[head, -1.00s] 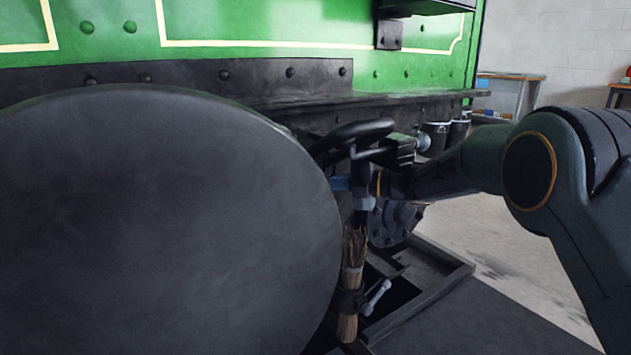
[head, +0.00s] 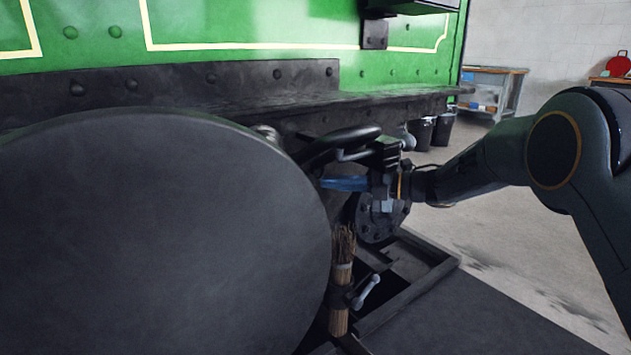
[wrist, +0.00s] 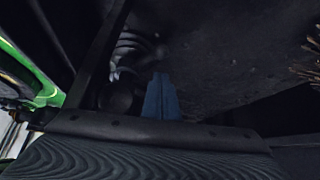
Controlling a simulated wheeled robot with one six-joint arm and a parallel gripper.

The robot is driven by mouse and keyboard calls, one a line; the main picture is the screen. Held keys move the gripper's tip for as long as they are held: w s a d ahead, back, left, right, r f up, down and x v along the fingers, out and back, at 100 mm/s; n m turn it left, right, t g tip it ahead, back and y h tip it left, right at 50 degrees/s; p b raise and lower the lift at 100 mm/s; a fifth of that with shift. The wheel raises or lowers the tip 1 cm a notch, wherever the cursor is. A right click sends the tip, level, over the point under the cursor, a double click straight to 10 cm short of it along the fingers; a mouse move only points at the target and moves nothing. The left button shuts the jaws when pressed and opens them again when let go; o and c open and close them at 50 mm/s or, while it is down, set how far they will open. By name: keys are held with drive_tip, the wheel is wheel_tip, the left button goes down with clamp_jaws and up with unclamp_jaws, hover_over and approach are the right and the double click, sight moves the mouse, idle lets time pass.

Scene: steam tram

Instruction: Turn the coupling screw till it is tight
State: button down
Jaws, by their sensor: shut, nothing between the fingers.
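My gripper (head: 325,184) shows blue fingers that are shut and empty, pointing left just behind the right edge of the large dark buffer disc (head: 150,240). In the wrist view the fingers (wrist: 160,80) are together in front of a dark surface. A black curved bar (head: 340,142) lies above them in the head view; I cannot tell if it belongs to the coupling. A dark ringed shape (wrist: 130,50), perhaps the coupling screw's thread, shows up and left of the fingertips in the wrist view. The screw itself is not clear in the head view, where the disc hides much.
A straw brush (head: 341,280) hangs below the gripper, beside a pale-ended lever (head: 368,290). The green tram body (head: 250,25) and its black beam (head: 170,88) stand behind. Black buckets (head: 443,128) and a workbench (head: 492,90) are farther back. The floor at right is open.

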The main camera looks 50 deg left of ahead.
drive_tip(key=s+d+f+n+t+y+p, duration=0.4)
drive_tip(key=s+f+t, duration=0.35)
drive_tip(key=t, duration=0.45)
drive_tip(key=w+a+r+b, duration=0.1)
drive_tip(key=w+a+r, duration=0.1)
drive_tip(key=a, duration=0.3)
drive_tip(key=w+a+r+b, duration=0.1)
drive_tip(key=a+r, duration=0.1)
drive_tip(key=a, duration=0.3)
drive_tip(key=shift+w+a+r, duration=0.25)
drive_tip(key=shift+w+a, duration=0.1)
drive_tip(key=shift+w+d+r, duration=0.1)
drive_tip(key=shift+w+r, duration=0.9)
drive_tip(key=shift+r, duration=0.15)
